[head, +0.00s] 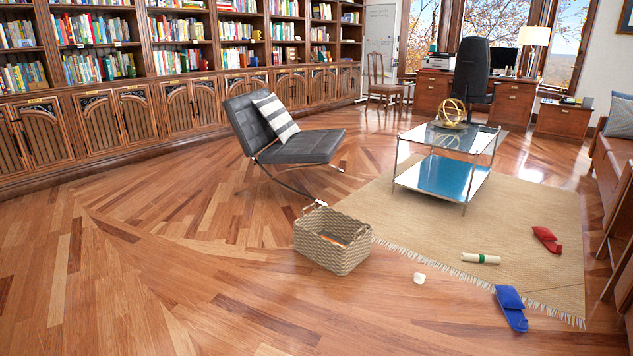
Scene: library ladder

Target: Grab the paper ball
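A small whitish lump (419,278), which looks like the paper ball, lies on the bare wood floor just off the near left edge of the rug. It is to the right of the woven basket (330,252) and apart from it. Its surface is too small to make out in detail. Neither of my grippers shows in the head view.
On the rug (420,218) lie a rolled paper with a green band (480,258) and a red cloth-like item (547,238). A blue one (511,307) lies at its near edge. A glass table (447,172) and black chair (285,135) stand behind. The near floor is clear.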

